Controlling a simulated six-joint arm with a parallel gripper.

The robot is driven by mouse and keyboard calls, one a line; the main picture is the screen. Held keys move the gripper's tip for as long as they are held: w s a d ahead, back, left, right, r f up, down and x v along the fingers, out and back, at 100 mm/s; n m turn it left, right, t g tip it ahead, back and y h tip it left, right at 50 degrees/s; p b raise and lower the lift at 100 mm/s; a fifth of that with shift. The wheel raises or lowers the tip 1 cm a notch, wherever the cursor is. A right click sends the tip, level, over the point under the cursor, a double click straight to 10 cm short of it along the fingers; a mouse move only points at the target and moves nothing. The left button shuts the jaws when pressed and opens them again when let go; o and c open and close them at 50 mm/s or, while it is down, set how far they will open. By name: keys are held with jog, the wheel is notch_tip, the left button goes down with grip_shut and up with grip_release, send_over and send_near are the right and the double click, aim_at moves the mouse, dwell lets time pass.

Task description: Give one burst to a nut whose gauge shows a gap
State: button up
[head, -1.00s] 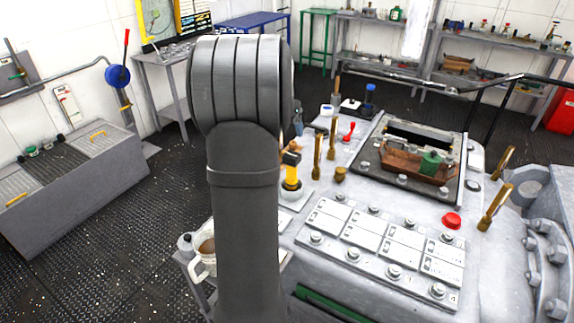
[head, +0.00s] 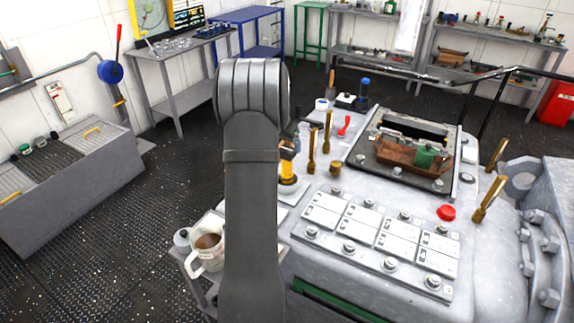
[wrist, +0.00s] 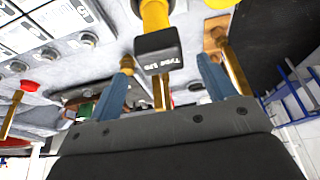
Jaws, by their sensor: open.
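A yellow tool with a black block head (head: 287,150) stands on a pale pad at the left of the grey housing, partly behind my arm. In the wrist view the tool's black head (wrist: 158,50), with small white lettering, shows between my fingers. My gripper (wrist: 166,68) is open, its two blue fingers apart on either side of the tool, with gaps on both sides. In the head view my arm hides most of the gripper. Several hex nuts, such as the front-right nut (head: 433,283), edge a plate with white marked panels (head: 324,217). Any gauge gap is too small to tell.
Upright brass posts (head: 312,150) stand close to the tool, and a red button (head: 446,213) sits right of the panels. A mug (head: 206,250) stands at the left on a low side table.

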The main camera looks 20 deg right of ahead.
jog(key=x, duration=0.5)
jog(key=shift+s+a+f, duration=0.1)
jog(key=shift+a+f, duration=0.1)
jog(key=shift+c, duration=0.3)
